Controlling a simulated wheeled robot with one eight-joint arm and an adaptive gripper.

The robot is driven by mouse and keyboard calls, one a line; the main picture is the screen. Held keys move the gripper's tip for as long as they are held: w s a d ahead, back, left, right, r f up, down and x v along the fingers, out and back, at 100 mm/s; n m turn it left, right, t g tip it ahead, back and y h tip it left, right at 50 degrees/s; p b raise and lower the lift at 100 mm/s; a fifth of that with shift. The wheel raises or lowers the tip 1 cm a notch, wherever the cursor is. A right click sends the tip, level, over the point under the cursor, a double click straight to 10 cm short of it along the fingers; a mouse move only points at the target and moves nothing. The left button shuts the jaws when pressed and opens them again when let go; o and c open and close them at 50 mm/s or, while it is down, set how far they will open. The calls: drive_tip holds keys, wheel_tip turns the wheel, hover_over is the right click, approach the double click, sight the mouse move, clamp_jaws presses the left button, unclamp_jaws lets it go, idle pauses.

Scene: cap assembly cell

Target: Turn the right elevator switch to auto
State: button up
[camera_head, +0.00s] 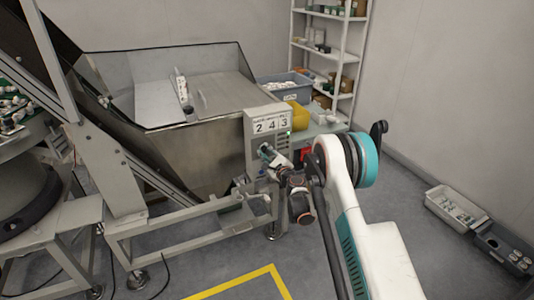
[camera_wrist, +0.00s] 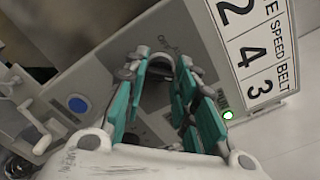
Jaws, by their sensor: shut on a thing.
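The grey control box (camera_head: 250,128) stands at the front right of the metal hopper, and its panel (camera_wrist: 190,40) fills much of the wrist view. My gripper (camera_head: 266,153) is at the front of this box. In the wrist view my gripper (camera_wrist: 160,72) has its teal-padded fingers on both sides of a dark switch knob (camera_wrist: 155,96) and is shut on it. The fingers hide much of the knob and its label, so I cannot read which way it points. A green lamp (camera_wrist: 228,115) is lit right of the fingers.
A blue round button (camera_wrist: 78,103) sits left of my fingers. A white plate (camera_wrist: 255,40) reads 2 4 3. The steel hopper (camera_head: 150,145) stands left of the box. A shelf (camera_head: 330,50) and a blue-grey bin (camera_head: 285,92) are behind. Grey floor is open in front.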

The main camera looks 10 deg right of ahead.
drive_tip(key=shift+n, duration=0.3)
drive_tip(key=n, duration=0.3)
drive_tip(key=shift+n, duration=0.3)
drive_tip(key=shift+f+n, duration=0.1)
drive_tip(key=shift+n, duration=2.2)
drive_tip(key=shift+s, duration=0.1)
drive_tip(key=o, duration=1.1)
drive_tip(key=shift+c, duration=0.2)
drive_tip(key=v, duration=1.2)
